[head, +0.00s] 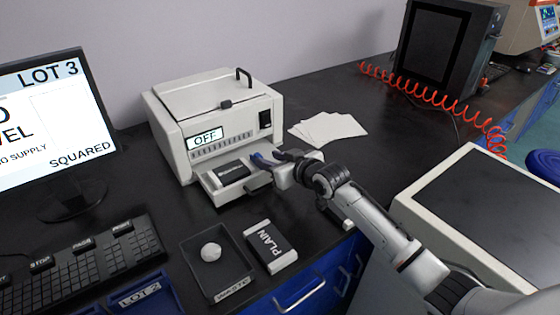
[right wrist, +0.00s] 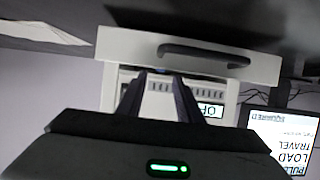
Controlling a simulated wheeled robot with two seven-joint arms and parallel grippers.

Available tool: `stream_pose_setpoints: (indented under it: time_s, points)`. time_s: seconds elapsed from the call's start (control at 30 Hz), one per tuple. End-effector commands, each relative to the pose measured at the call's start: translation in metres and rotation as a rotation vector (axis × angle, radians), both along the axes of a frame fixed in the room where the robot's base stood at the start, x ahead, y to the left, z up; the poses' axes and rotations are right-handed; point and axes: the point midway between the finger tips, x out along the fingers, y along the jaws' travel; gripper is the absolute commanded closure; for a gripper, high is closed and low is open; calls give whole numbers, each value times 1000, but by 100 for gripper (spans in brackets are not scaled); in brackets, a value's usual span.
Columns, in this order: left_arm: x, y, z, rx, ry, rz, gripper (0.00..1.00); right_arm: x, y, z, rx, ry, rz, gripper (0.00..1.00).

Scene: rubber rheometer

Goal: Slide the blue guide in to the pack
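The blue guide (head: 262,160) shows as a small blue piece at the right side of the pulled-out tray, partly covered by my right gripper. The pack (head: 231,172), black and white with a label, lies in that tray, left of the guide. My right gripper (head: 272,158) reaches over the tray's right end, its fingers at the guide. In the right wrist view the two dark fingers (right wrist: 161,82) stand apart, with a small blue patch (right wrist: 160,71) just beyond and between their tips. Whether a finger touches the guide is not clear. My left gripper is not in view.
The white machine (head: 217,113) reads OFF. The tray's front handle (right wrist: 205,52) shows in the right wrist view. White sheets (head: 328,128) lie behind my gripper.

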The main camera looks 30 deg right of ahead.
Motion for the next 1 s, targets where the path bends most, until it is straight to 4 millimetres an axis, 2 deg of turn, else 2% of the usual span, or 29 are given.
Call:
stream_pose_setpoints:
  time_s: [0.1,0.3,0.67,0.7,0.9,1.0]
  points:
    - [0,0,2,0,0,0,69,-20,-3,8,-2,1,1,67]
    - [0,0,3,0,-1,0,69,-40,-7,16,-1,1,0,67]
    - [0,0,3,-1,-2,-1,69,-46,-7,19,0,1,0,67]
    - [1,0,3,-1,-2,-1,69,-46,-7,19,0,1,0,69]
    - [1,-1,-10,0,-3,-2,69,-40,-15,16,23,54,18,100]
    - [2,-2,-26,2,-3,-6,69,-38,-25,13,65,152,47,100]
